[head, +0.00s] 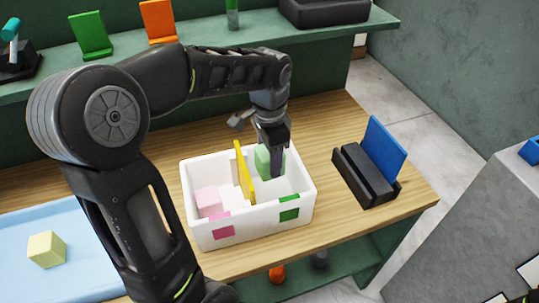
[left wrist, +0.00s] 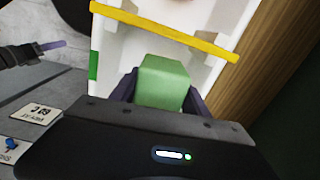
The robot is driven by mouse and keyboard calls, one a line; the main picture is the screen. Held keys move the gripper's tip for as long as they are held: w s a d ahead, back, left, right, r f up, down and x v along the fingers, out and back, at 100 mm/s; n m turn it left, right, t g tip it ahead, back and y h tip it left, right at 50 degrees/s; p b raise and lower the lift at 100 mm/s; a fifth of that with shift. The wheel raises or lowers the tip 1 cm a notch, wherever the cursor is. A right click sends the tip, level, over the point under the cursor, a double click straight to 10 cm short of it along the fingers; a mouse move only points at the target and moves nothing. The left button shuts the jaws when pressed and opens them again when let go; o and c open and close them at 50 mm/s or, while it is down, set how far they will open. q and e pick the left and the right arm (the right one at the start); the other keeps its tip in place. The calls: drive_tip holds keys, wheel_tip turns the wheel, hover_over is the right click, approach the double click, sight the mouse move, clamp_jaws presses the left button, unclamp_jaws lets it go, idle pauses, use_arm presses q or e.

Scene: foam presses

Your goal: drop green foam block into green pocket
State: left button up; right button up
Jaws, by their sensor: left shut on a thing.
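The green foam block (head: 264,160) is between the fingers of my left gripper (head: 273,158), which is shut on it. In the head view the block is over the right pocket of the white box (head: 250,231), the pocket marked with green patches (head: 289,214). Its lower part is at or below the rim level; whether it touches the floor I cannot tell. The left wrist view also shows the block (left wrist: 162,82) between the fingers, beside the yellow divider (left wrist: 165,30).
A pink block (head: 208,200) lies in the left pocket, marked with pink patches. A black holder with a blue panel (head: 386,149) stands right of the box. A pale yellow block (head: 46,249) sits on the light blue surface (head: 85,270) at left. Bare wood surrounds the box.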

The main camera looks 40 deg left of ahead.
use_arm(q)
drive_tip(key=shift+f, duration=0.55)
drive_tip(key=o, duration=1.4)
drive_tip(key=shift+r, duration=0.2)
wheel_tip(320, 180, up, 8)
drive_tip(key=shift+f+b, duration=0.25)
drive_tip(key=shift+b, duration=0.3)
